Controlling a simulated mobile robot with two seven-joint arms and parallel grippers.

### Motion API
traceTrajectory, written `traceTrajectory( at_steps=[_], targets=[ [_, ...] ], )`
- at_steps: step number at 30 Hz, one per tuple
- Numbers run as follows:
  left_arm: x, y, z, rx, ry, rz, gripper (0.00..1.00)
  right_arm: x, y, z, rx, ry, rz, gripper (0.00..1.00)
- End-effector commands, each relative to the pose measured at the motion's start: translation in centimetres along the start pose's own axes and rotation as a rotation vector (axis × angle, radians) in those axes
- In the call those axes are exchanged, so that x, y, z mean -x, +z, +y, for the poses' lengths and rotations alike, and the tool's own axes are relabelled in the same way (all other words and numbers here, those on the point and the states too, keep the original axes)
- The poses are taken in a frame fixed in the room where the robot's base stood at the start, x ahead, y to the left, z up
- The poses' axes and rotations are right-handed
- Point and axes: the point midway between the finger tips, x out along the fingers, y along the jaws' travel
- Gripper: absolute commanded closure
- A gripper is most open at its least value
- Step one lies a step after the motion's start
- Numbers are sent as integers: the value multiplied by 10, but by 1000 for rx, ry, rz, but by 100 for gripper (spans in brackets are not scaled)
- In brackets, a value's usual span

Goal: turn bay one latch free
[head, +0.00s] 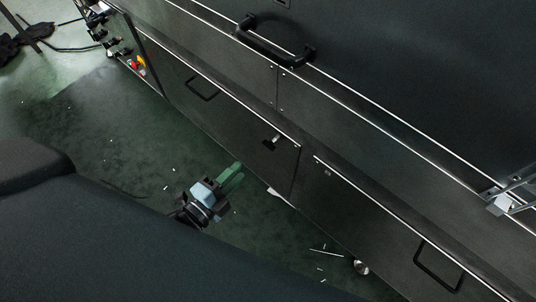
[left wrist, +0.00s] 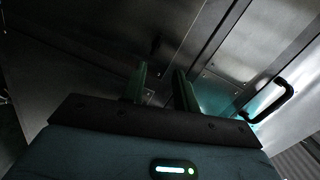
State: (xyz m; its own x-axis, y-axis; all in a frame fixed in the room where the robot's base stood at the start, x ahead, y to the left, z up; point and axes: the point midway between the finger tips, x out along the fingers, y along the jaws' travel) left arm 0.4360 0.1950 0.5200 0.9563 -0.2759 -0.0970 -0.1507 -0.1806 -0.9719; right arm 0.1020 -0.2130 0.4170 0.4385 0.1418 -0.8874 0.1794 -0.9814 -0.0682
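A small latch (head: 271,143) with a dark tab and a pale metal part sits near the upper right corner of the left lower panel (head: 225,115) of the dark machine. Which bay is numbered one cannot be read. My left gripper (head: 235,174) is below and left of the latch, in front of the panel, apart from it. In the left wrist view its two green fingers (left wrist: 160,85) stand apart with nothing between them. A small dark fitting (left wrist: 155,46) shows on the panel beyond the fingers; I cannot tell if it is the latch. My right gripper is not in view.
The left panel has a black handle (head: 202,88); the right lower panel has another (head: 438,266). A large black handle (head: 274,42) sticks out above. A metal bracket (head: 502,204) is at the right.

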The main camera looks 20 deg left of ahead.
Motion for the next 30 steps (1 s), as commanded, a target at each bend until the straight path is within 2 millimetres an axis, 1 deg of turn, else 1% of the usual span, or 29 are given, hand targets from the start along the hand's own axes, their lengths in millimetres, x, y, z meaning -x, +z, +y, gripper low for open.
traceTrajectory(
  at_steps=[1, 3, 7, 10, 16, 19, 30],
  targets=[
    [-11, 4, 13, -49, -17, 18, 70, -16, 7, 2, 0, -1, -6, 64],
    [-23, 5, 16, -112, -43, 41, 70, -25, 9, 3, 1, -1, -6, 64],
    [-36, 5, 18, -190, -75, 68, 70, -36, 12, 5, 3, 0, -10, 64],
    [-41, 5, 18, -216, -87, 76, 70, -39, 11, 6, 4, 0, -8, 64],
    [-42, 4, 15, -224, -91, 79, 70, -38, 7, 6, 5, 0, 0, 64],
    [-48, 4, 15, -223, -91, 79, 70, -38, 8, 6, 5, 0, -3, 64],
    [-100, 0, 12, -221, -91, 78, 70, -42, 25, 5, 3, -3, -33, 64]
  ],
)
